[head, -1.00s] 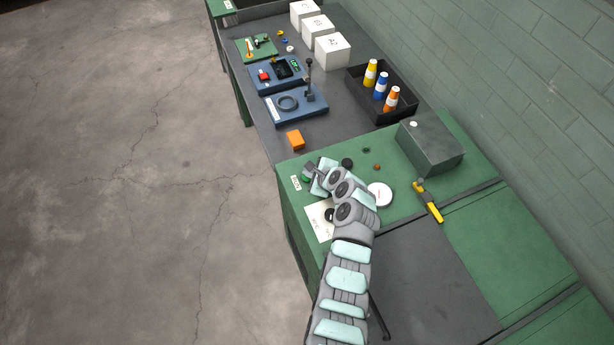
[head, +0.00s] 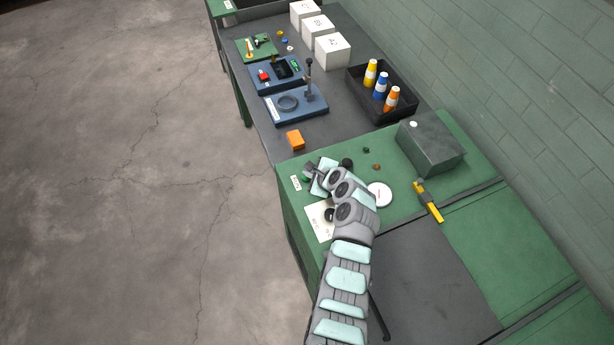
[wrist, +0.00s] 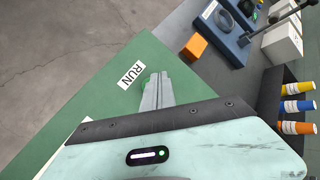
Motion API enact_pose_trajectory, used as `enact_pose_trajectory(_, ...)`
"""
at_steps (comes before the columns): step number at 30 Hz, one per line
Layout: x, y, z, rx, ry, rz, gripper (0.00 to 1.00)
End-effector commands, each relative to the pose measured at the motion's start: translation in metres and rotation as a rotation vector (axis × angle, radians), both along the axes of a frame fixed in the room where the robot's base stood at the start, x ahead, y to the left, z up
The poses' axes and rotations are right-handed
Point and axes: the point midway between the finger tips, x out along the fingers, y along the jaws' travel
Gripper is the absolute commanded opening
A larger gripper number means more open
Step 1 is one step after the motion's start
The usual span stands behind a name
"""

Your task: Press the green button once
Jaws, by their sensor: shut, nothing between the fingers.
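The green button (head: 306,179) shows as a small green patch at the near corner of the green bench, beside the white RUN label (head: 295,183). My gripper (head: 309,168) is shut and empty, low over that corner and partly covering the button. In the wrist view my shut fingers (wrist: 158,80) point down beside the RUN label (wrist: 131,75). Only a sliver of green (wrist: 144,78) shows at the fingers' left edge. I cannot tell whether the fingertips touch the button or whether it is pressed in.
An orange block (head: 295,140) lies on the grey bench beyond the gripper. A dark tray (head: 352,92) holds striped cones.

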Motion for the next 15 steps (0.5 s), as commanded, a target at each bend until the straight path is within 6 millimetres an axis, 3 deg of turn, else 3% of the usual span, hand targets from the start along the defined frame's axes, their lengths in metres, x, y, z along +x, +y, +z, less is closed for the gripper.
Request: enact_pose_trajectory(15,-0.0002,0.0004,-0.0089,0.0,0.002,0.001,0.0)
